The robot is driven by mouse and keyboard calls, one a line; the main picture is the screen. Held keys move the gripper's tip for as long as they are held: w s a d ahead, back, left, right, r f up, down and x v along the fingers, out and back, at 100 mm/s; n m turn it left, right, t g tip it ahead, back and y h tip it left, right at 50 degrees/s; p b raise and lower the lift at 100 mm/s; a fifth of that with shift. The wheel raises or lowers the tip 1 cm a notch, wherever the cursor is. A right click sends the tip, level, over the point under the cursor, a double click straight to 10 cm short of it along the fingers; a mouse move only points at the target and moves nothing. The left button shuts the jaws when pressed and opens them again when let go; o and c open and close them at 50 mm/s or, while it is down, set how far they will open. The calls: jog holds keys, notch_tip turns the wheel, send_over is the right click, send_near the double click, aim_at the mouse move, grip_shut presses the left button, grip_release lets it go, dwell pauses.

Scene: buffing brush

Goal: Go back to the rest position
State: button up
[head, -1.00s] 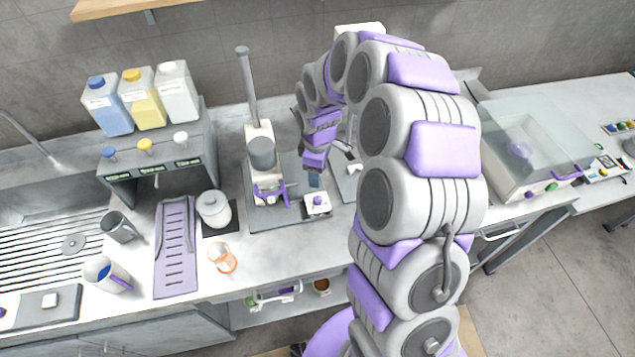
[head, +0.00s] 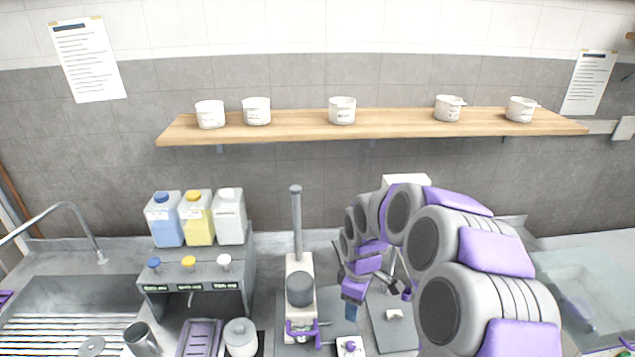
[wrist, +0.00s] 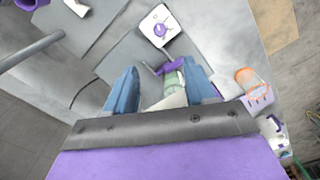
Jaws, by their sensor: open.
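My gripper (head: 351,311) is over the bench, just right of the grey press stand (head: 300,285), with its fingers pointing down. In the wrist view its two blue fingers (wrist: 160,88) are spread apart. A pale green and white item with a purple part (wrist: 172,77) shows between and beyond the fingers; I cannot tell what it is, and the gripper hides part of it. A white block with a purple knob (head: 349,346) sits on the bench below the gripper; it also shows in the wrist view (wrist: 160,26). No buffing brush is clearly recognisable.
A wooden shelf (head: 375,126) with several white pots runs along the wall. A dispenser (head: 195,275) with blue, yellow and white bottles stands left, beside the sink (head: 80,290). A clear-lidded box (head: 590,290) is at right. An orange-rimmed cup (wrist: 247,78) shows in the wrist view.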

jog(key=s+r+m+b, duration=0.1)
jog(key=s+m, duration=0.3)
jog(key=s, duration=0.7)
jog(key=s+r+m+g+b, duration=0.1)
jog(key=s+m+b, duration=0.2)
jog(key=s, duration=0.9)
jog(key=s+r+m+b, duration=0.2)
jog(key=s+m, duration=0.3)
jog(key=s, duration=0.6)
jog(key=shift+s+g, duration=0.25)
jog(key=shift+g, duration=0.15)
